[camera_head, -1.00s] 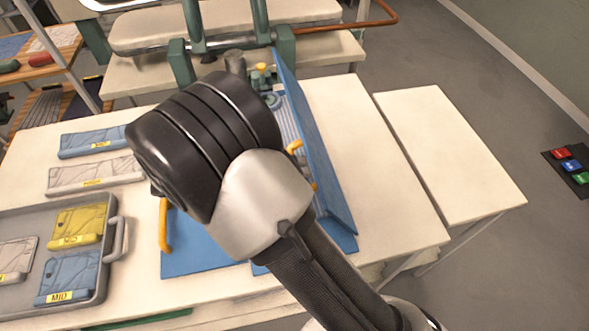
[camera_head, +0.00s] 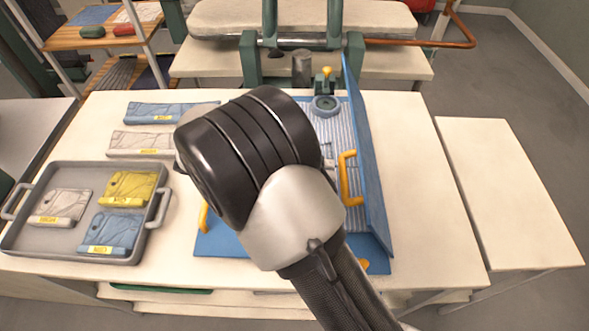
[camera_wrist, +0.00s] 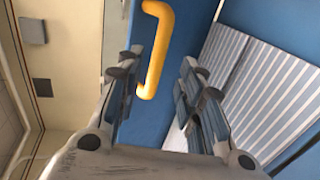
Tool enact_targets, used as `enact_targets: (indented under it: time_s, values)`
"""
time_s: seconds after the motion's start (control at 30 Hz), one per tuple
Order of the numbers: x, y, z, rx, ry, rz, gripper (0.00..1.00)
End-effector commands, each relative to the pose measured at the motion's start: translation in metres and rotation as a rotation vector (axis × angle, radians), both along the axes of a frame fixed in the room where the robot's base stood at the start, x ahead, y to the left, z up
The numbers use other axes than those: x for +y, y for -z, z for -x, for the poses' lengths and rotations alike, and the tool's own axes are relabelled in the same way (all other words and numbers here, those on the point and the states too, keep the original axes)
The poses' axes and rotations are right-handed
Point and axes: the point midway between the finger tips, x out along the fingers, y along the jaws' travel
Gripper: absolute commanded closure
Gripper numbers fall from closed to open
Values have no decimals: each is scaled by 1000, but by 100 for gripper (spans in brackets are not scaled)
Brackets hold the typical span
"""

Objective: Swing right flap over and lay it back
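The right flap (camera_head: 368,160) is a blue panel standing nearly upright along the right side of the blue folding board (camera_head: 215,246). Its yellow handle (camera_head: 345,180) is on the side facing the board's middle. In the wrist view the flap (camera_wrist: 190,25) and its handle (camera_wrist: 157,50) show ahead of my gripper (camera_wrist: 165,75). The gripper is open; the handle appears close to the left finger, but I cannot tell whether they touch. A striped grey-white surface (camera_wrist: 255,85) shows at the right there. In the head view my arm hides the gripper and the board's middle.
A grey tray (camera_head: 150,222) with several folded garments stands at the left. Blue (camera_head: 165,112) and pale (camera_head: 138,143) folded garments lie behind it. The table right of the flap (camera_head: 425,190) is clear, and a bare side table (camera_head: 510,190) stands beyond a gap.

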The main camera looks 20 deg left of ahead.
Motion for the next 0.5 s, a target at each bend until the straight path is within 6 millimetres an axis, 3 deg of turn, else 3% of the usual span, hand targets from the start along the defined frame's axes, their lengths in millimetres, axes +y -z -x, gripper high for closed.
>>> enact_targets:
  time_s: [0.2,0.5]
  values:
    - [40,-10,13,-1,-2,-1,65]
    - [60,-16,20,1,2,0,65]
